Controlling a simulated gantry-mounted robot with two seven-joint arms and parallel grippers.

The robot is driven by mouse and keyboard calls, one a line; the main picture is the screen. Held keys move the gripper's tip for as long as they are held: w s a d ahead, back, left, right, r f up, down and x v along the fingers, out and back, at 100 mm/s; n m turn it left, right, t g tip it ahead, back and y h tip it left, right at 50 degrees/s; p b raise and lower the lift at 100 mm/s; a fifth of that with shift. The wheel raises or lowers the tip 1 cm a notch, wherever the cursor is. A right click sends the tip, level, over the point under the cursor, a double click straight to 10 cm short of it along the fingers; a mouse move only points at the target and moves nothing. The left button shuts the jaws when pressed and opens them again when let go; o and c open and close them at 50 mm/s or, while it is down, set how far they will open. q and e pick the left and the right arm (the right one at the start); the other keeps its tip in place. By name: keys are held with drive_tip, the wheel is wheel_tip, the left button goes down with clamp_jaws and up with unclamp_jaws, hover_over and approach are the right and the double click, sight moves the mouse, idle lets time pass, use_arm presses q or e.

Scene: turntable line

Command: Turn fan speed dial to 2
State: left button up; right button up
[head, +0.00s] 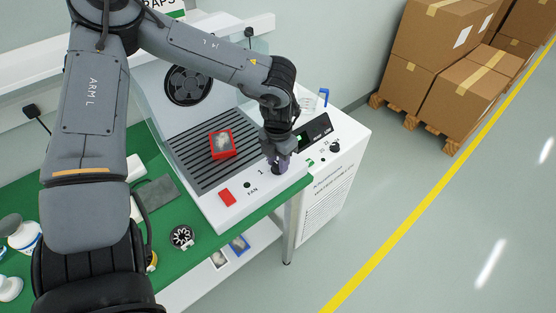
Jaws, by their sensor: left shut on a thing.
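My left gripper (279,160) reaches down from above onto the front control strip of the white bench unit (222,212). It is shut on the fan speed dial (278,169), a dark knob mostly hidden by the fingers. A "FAN" label and a "1" mark show to the left of the dial. The dial's pointer and its other marks are hidden or too small to read, so I cannot tell its setting. My right gripper is not in view.
A red switch (227,196) sits left of the dial; a dark display (315,130) and another black knob (335,147) sit right. A red tray (222,144) rests on the slotted grille. The green bench (185,262) holds small items. Stacked cartons (430,85) stand far right.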

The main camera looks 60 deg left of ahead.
use_arm(q)
drive_tip(key=o, duration=1)
drive_tip(key=shift+o, duration=0.2)
drive_tip(key=shift+r, duration=0.1)
wheel_tip(320, 180, up, 11)
drive_tip(key=p, duration=0.2)
drive_tip(key=shift+f+p, duration=0.2)
drive_tip(key=shift+p, duration=0.1)
